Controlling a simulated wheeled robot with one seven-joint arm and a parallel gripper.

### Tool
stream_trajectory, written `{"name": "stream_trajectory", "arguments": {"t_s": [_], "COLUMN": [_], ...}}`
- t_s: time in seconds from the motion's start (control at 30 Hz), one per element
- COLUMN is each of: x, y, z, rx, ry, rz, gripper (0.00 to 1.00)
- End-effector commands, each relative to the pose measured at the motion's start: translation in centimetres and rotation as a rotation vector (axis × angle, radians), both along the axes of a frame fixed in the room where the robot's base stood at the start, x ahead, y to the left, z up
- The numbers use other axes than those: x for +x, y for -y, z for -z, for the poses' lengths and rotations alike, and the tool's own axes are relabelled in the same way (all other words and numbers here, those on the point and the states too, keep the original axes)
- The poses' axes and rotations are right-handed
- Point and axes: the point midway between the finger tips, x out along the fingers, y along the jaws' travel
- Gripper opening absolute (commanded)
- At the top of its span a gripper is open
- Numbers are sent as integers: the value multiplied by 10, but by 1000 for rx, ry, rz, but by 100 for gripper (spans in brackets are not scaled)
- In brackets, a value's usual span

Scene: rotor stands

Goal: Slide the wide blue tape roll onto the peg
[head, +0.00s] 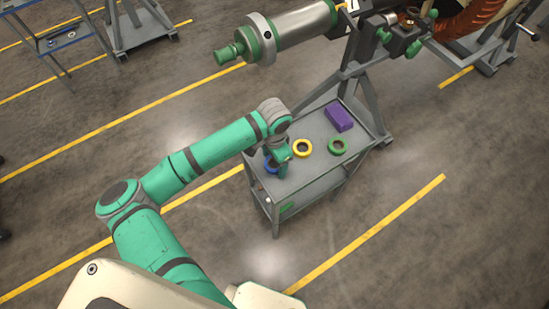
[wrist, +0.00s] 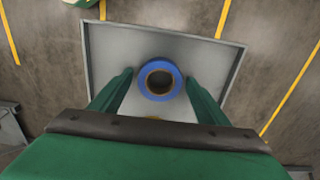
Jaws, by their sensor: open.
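The blue tape roll (wrist: 147,93) lies flat on the grey cart top, its hole facing up. In the head view the roll (head: 269,167) is partly hidden by my gripper (head: 281,165). In the wrist view my gripper (wrist: 158,80) is open, with one finger on each side of the roll and gaps showing between. How high the fingertips are above the cart top is hard to tell. A green stepped stub (head: 228,53) sticks out sideways from the silver cylinder at the top; it may be the peg, and it is empty.
The cart top (head: 312,124) has a low rim and also bears a yellow roll (head: 302,155), a green roll (head: 337,153) and a purple box (head: 339,118). A grey stand (head: 357,65) rises behind the cart. Open floor lies to the cart's right.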

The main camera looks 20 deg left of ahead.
Motion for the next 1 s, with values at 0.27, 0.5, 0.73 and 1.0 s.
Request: {"name": "stream_trajectory", "arguments": {"t_s": [0.27, 0.5, 0.73, 1.0], "x": [0, 0, 0, -1], "y": [0, 0, 0, -7], "z": [0, 0, -7, -31], "rx": [0, 0, 0, -1], "ry": [0, 0, 0, 1], "rz": [0, 0, -1, -15], "gripper": [59, 33, 33, 33]}}
